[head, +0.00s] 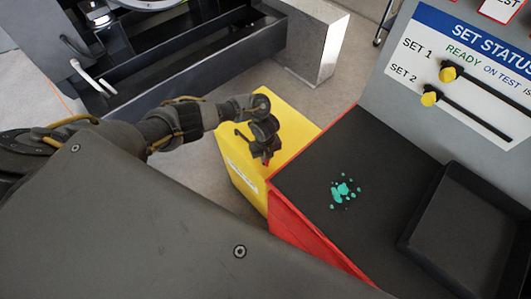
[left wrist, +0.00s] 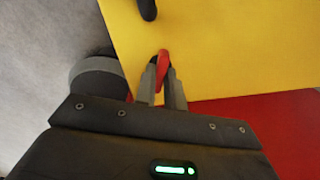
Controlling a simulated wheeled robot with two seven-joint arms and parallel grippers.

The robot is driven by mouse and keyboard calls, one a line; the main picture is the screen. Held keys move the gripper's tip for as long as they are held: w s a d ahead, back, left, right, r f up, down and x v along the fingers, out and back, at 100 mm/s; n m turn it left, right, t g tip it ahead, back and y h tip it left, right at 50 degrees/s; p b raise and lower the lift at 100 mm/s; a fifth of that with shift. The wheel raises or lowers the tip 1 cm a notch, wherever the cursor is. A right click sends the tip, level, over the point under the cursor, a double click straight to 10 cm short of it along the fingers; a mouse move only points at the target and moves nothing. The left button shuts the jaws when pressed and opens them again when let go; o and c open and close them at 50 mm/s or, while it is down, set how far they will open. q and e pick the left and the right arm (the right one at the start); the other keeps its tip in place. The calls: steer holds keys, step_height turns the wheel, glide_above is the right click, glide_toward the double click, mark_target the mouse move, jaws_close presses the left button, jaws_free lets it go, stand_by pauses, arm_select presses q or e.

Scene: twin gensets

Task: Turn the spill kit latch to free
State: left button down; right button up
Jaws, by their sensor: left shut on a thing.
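The spill kit is a yellow box (head: 288,108) with a white label on its front, standing on the floor beside the red and black bench. My left gripper (head: 266,156) is over the top of the box in the head view. In the left wrist view, its two grey fingers (left wrist: 162,85) are shut on the red latch (left wrist: 163,60) against the yellow surface (left wrist: 230,50). The fingers hide part of the latch, so its exact turn is hard to tell. My right gripper is not in view.
The bench's black top (head: 325,150) is right of the box, with green spots (head: 343,189) and a black tray (head: 455,225). A status board (head: 465,60) with yellow knobs stands behind. A dark genset frame (head: 180,70) is at back left. A black part (left wrist: 147,8) shows on the yellow surface.

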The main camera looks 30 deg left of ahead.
arm_select(q)
steer(key=shift+n+p, duration=1.1)
steer(key=shift+n, duration=1.1)
steer(key=c, duration=1.5)
jaws_free()
steer(key=shift+r, duration=0.1)
step_height(320, 180, up, 11)
steer(key=shift+f+p, duration=0.15)
steer(key=shift+p, duration=0.9)
steer(key=shift+d+f, duration=0.1)
